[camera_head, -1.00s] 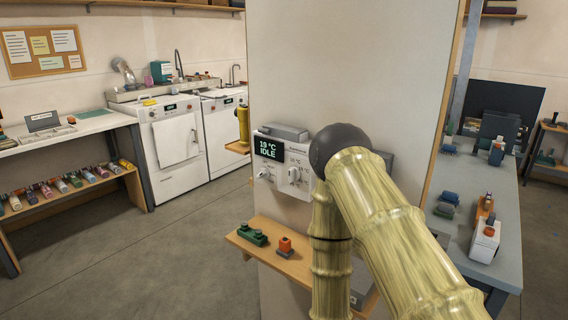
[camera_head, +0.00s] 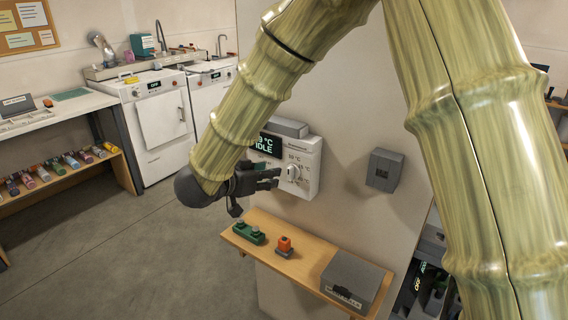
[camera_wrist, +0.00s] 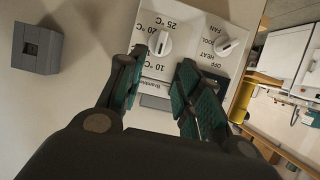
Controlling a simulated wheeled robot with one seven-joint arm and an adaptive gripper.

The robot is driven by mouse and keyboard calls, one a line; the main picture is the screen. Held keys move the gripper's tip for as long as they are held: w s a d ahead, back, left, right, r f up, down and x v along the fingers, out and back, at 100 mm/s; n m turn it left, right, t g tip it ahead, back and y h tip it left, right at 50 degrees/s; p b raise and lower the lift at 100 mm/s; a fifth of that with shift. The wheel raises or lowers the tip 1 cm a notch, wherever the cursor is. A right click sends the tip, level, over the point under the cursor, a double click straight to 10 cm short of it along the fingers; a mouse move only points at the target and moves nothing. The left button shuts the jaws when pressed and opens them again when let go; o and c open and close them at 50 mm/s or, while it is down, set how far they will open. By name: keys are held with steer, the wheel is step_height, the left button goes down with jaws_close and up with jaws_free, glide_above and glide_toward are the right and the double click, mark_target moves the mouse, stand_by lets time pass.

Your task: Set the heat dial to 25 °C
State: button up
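A white thermostat panel (camera_head: 306,166) is fixed to the wall. Its dark display (camera_head: 267,143) reads IDLE, with the temperature partly hidden by my arm. The heat dial (camera_head: 293,173) is a white knob; in the wrist view it (camera_wrist: 160,42) sits among °C labels, including 20 and 25, and its exact setting is unclear. A second knob (camera_wrist: 226,46), with FAN, COOL, HEAT and OFF labels, is to its right there. My gripper (camera_head: 272,179) is just left of the heat dial. In the wrist view its fingers (camera_wrist: 158,78) are apart and empty, below the dial.
A wooden shelf (camera_head: 262,222) below the panel holds a green block (camera_head: 249,233), an orange-topped item (camera_head: 285,246) and a grey box (camera_head: 352,279). A grey wall box (camera_head: 384,169) is right of the panel. Bare wall lies between them.

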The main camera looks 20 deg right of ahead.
mark_target(289, 169)
steer(key=x, duration=0.3)
steer(key=p+x, duration=0.1)
steer(key=x, duration=0.3)
steer(key=p+x, duration=0.1)
steer(key=x, duration=0.2)
steer(key=shift+w+d+r, duration=0.2)
steer(key=shift+d+r, duration=0.05)
jaws_close()
